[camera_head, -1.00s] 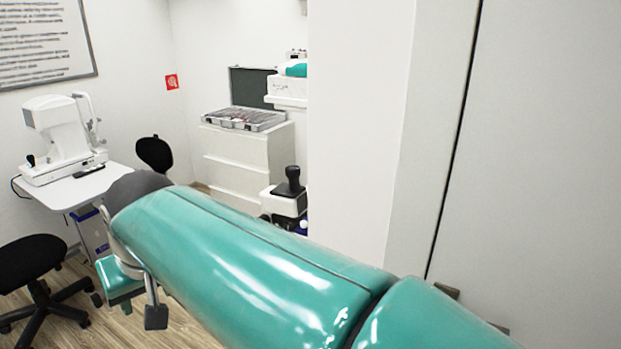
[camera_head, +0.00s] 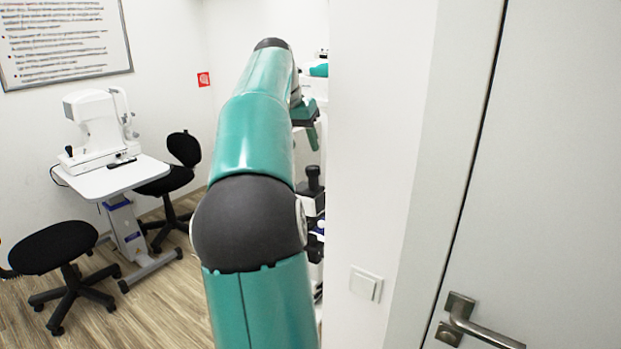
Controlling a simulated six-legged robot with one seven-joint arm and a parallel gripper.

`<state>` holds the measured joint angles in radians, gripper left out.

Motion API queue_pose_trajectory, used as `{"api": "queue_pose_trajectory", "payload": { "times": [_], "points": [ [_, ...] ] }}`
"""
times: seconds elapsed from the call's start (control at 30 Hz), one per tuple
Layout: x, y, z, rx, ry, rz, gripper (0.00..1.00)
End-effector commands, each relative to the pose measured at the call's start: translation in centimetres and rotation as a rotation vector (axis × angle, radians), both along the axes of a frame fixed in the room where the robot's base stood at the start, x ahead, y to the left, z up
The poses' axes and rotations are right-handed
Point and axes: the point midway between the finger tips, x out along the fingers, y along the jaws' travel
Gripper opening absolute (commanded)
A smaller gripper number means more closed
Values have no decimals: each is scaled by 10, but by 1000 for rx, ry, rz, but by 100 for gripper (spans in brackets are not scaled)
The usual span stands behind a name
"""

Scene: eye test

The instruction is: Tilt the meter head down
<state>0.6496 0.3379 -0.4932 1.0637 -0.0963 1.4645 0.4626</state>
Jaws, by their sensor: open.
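I cannot tell for sure which device carries the meter head. A white device with a black knob-like top (camera_head: 313,180) stands behind my arm, partly hidden by it and by the wall edge. Another white instrument (camera_head: 97,128) with an upright head stands on a small table at left. My teal arm reaches up and forward through the middle of the view. My gripper (camera_head: 311,132) shows in part at the far right side of the arm, open, above the black-topped device in the picture. I see no contact with it. Most of the gripper is hidden.
A white table (camera_head: 120,180) and two black stools (camera_head: 52,247) (camera_head: 181,163) are at left. A white wall (camera_head: 375,130) stands close at right, with a light switch (camera_head: 366,283) and a door handle (camera_head: 477,325). Wood floor (camera_head: 160,315) is free at lower left.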

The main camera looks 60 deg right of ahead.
Motion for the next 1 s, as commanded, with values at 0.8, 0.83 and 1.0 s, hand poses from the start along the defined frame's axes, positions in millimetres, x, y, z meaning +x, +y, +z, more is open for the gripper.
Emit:
{"api": "queue_pose_trajectory", "payload": {
  "times": [0.8, 0.83, 1.0],
  "points": [
    [-7, -46, -116, 1, -2, 8, 48],
    [-7, -46, -116, 1, -2, 8, 48],
    [-7, -46, -117, 0, -2, 8, 48]
  ]
}}
